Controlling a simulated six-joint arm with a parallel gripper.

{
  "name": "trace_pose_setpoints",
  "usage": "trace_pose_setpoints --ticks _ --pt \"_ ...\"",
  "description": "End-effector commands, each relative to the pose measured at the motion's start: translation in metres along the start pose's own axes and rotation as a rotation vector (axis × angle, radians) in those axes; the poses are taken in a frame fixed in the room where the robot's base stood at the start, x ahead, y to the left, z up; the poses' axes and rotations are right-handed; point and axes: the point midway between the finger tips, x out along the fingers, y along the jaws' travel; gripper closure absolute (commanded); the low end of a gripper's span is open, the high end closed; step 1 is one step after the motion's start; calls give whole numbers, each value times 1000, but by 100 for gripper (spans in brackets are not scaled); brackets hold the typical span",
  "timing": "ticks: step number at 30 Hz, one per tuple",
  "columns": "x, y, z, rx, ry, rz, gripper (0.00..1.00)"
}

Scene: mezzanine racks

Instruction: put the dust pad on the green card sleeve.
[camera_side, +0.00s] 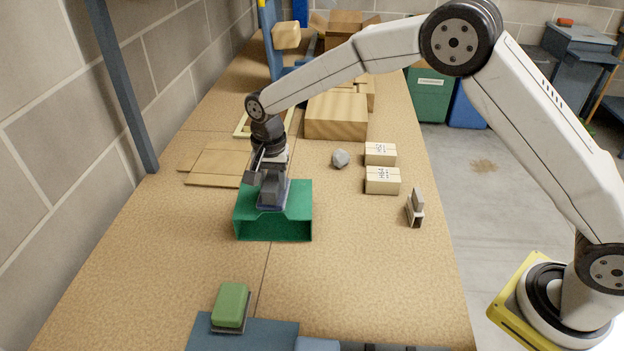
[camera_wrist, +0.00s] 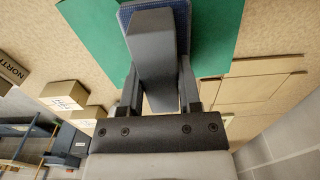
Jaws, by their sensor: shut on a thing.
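The green card sleeve (camera_side: 247,225) is a box-like sleeve with an open front, standing on the worktop in the side view; its green top (camera_wrist: 215,35) fills the upper part of the wrist view. My gripper (camera_side: 270,180) points down over the sleeve's top. It is shut on the dust pad (camera_side: 272,196), a dark grey block with a blue underside. In the wrist view the pad (camera_wrist: 152,50) sits between both fingers (camera_wrist: 160,85). The pad's underside is at or just above the sleeve's top; I cannot tell whether they touch.
Flat cardboard sheets (camera_side: 215,163) lie left behind the sleeve. A grey stone-like lump (camera_side: 340,158), two small cartons (camera_side: 382,181) and a small upright grey-and-white item (camera_side: 415,208) stand to the right. A green block (camera_side: 231,303) sits at the front.

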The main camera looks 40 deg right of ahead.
Motion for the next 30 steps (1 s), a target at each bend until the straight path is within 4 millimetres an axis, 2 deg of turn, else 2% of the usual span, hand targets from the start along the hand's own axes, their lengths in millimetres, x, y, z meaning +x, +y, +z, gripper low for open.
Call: trace_pose_setpoints --ticks 14,15,18,30 --pt "6 0 0 0 0 -1 100" --pt "6 0 0 0 0 -1 50" --pt "6 0 0 0 0 -1 21" --pt "4 0 0 0 0 -1 21"
